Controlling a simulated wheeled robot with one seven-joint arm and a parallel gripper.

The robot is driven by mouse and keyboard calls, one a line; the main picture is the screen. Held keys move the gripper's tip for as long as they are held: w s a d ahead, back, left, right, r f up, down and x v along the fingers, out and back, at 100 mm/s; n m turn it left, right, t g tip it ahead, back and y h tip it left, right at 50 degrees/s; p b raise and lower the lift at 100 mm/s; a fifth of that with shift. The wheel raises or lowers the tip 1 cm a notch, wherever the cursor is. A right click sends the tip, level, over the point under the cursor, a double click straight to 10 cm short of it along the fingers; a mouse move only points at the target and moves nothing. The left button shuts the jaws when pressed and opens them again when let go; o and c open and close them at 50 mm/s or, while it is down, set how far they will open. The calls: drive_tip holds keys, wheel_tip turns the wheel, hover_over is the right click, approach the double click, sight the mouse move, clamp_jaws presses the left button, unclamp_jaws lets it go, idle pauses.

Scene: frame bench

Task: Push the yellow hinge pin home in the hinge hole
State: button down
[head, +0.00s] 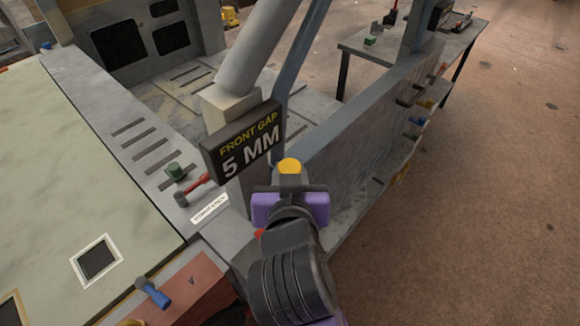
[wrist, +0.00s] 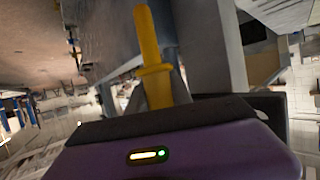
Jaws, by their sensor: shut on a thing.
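The yellow hinge pin shows in the head view (head: 290,166) as a rounded yellow top just beyond my gripper. In the wrist view the pin (wrist: 149,45) stands out from between the fingers, with a collar partway along it and a narrower shaft beyond. My gripper (head: 290,185), purple and dark grey, is shut on the pin; it also fills the lower part of the wrist view (wrist: 165,110). I cannot make out the hinge hole in either view, nor tell whether the pin's far end touches anything.
A dark sign (head: 243,141) reading "FRONT GAP 5 MM" stands just left of the gripper. A grey post (head: 270,45) rises behind it. A red-handled tool (head: 192,187), a green knob (head: 174,171) and a blue-handled tool (head: 153,292) lie at left. Open floor (head: 480,200) is at right.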

drive_tip(key=shift+s, duration=0.1)
idle(0.3)
drive_tip(key=shift+f+b, duration=1.95)
drive_tip(key=shift+f, duration=0.95)
drive_tip(key=shift+f+b, duration=1.9)
drive_tip(key=shift+f, duration=1.2)
drive_tip(key=shift+r, duration=0.15)
drive_tip(key=shift+r+p, duration=2.5)
drive_tip(key=shift+r, duration=0.15)
